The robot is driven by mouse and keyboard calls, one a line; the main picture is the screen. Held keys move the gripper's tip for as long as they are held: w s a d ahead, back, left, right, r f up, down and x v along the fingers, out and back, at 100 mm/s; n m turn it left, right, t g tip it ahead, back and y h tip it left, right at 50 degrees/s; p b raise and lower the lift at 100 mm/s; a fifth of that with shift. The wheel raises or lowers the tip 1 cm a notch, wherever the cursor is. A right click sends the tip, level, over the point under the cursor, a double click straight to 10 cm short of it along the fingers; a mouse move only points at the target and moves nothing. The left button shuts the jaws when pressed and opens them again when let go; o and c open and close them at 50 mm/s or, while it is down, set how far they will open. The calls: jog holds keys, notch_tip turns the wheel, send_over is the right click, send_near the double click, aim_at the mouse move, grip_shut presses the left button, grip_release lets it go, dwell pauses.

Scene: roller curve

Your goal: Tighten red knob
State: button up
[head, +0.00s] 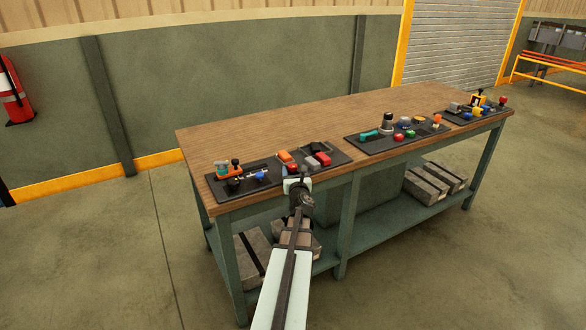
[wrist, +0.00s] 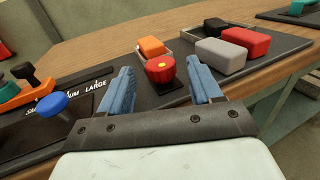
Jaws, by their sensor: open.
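The red knob (wrist: 160,70) sits on a small dark base on a black board, between and a little beyond my finger ends in the wrist view. In the head view the red knob (head: 292,168) is at the front edge of the board, just past my gripper. My gripper (wrist: 163,82) is open, with one blue finger on each side of the knob. I see gaps between the fingers and the knob, and nothing is held. In the head view my gripper (head: 298,183) is small and its fingers are hard to make out.
An orange block (wrist: 151,46) lies behind the knob. Red (wrist: 246,41) and grey (wrist: 220,55) blocks stand to the right on the board. A blue knob (wrist: 54,102) and teal and orange handles stand to the left. The wooden table (head: 250,130) is bare behind the boards.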

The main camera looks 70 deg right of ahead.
jog(key=v, duration=0.9)
jog(key=shift+a, duration=0.35)
jog(key=shift+s, duration=0.1)
jog(key=s+d+g, duration=0.1)
jog(key=s+d, duration=0.4)
jog(key=s, duration=0.3)
jog(key=s+d, duration=0.5)
jog(key=s, duration=0.3)
jog(key=n+t+y, duration=0.7)
jog(key=t, duration=0.2)
send_near(296, 169)
jog(key=x, duration=1.1)
jog(key=shift+w+d+f, duration=0.1)
jog(key=shift+w+d, duration=0.1)
jog(key=shift+c, duration=0.5)
